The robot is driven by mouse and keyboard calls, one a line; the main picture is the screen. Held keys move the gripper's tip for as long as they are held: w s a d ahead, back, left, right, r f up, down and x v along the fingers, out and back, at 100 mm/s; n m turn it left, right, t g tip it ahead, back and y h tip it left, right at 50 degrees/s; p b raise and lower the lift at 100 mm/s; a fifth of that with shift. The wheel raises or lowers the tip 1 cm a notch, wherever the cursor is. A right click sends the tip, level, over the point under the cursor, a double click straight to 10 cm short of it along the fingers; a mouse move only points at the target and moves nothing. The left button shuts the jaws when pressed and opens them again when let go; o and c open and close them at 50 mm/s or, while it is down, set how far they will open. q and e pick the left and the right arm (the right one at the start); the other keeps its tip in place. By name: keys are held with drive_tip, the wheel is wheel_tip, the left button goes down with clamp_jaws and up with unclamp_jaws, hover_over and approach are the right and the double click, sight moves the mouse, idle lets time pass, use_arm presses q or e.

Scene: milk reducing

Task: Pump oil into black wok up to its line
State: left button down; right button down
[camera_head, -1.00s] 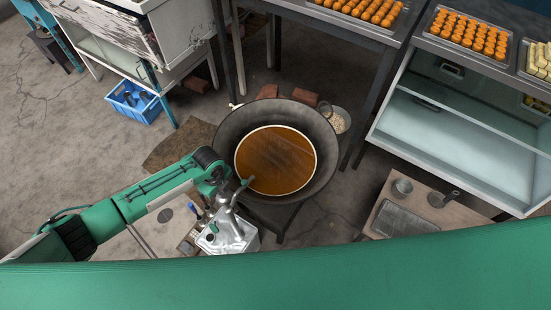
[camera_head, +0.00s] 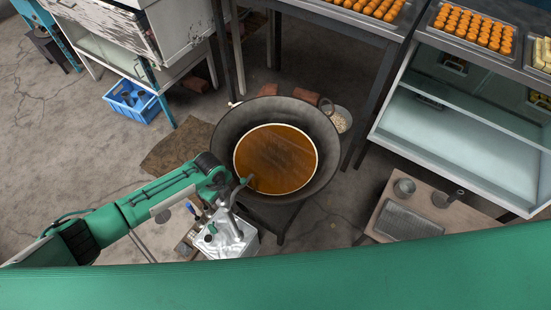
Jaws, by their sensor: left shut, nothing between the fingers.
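The black wok (camera_head: 226,130) stands in the middle of the view, with brown oil (camera_head: 275,160) in its bottom. A pale ring, seemingly the line, runs around the oil's edge; I cannot tell any gap between them. A silver oil tin (camera_head: 226,241) with a metal pump stands at the wok's near left, and the curved spout (camera_head: 240,186) reaches over the oil. My left gripper (camera_head: 225,194) is at the pump top, shut with nothing between its fingers. The arm partly hides the pump, so contact is unclear. My right gripper is out of view.
A low table (camera_head: 455,213) with a tray and metal cups stands at the right. A dark table stands behind the wok, and a shelf unit (camera_head: 458,127) is at the right. A blue crate (camera_head: 133,101) is on the floor at the left.

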use_arm(q)
drive_tip(key=shift+f+b, duration=1.1)
drive_tip(key=shift+f, duration=0.65)
wheel_tip(320, 180, up, 9)
drive_tip(key=p, duration=0.8)
drive_tip(key=shift+f, duration=0.2)
drive_tip(key=shift+f+b, duration=3.4)
drive_tip(key=shift+f, duration=0.95)
drive_tip(key=shift+r, duration=0.25)
wheel_tip(320, 180, up, 6)
drive_tip(key=p, duration=0.5)
drive_tip(key=shift+p, duration=0.35)
drive_tip(key=shift+r+p, duration=0.85)
drive_tip(key=shift+r, duration=0.4)
